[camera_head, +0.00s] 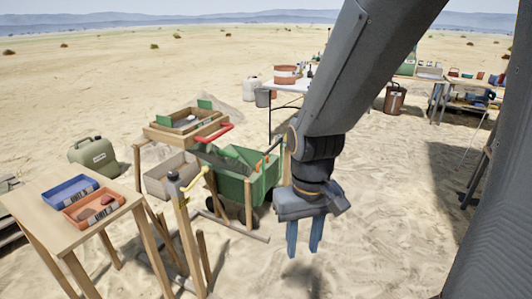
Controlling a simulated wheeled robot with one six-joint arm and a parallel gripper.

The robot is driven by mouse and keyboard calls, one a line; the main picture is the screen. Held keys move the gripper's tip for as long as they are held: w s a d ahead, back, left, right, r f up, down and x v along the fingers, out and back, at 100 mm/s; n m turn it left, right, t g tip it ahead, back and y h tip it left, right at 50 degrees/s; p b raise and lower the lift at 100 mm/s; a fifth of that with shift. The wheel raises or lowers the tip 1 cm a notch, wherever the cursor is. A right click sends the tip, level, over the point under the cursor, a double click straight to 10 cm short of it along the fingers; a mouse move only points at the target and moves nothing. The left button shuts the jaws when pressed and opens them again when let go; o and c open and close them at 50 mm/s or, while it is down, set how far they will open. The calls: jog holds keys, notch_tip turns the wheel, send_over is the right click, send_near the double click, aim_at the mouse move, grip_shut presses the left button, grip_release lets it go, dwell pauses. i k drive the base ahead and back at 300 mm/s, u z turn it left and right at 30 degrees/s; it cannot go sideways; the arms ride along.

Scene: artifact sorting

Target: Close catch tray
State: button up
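My gripper (304,240) hangs pointing down at the middle of the view, to the right of the sieve stand. Its two blue fingers are apart with nothing between them. A wooden box (168,180), which looks like the catch tray, sits low at the front left of the sieve stand, below its wooden frame (160,137). It appears to stick out from under the frame. A red handle (213,132) shows at the frame's right side. My gripper is well apart from the tray. The tray's far end and its support are partly hidden.
A green wheelbarrow (236,187) stands between the stand and my gripper. A post with a yellow handle (195,179) stands in front. A wooden table (50,205) at left holds a blue bin (70,190) and an orange bin (94,205).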

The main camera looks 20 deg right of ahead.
aim_at(211, 153)
jog(key=z, duration=0.65)
jog(key=i, duration=0.85)
jog(key=z, duration=0.4)
jog(key=i, duration=0.85)
jog(key=u, duration=1.1)
jog(key=i, duration=0.85)
jog(key=u, duration=1)
jog(key=k, duration=0.45)
jog(key=z, duration=0.95)
jog(key=i, duration=0.5)
jog(key=u, duration=0.45)
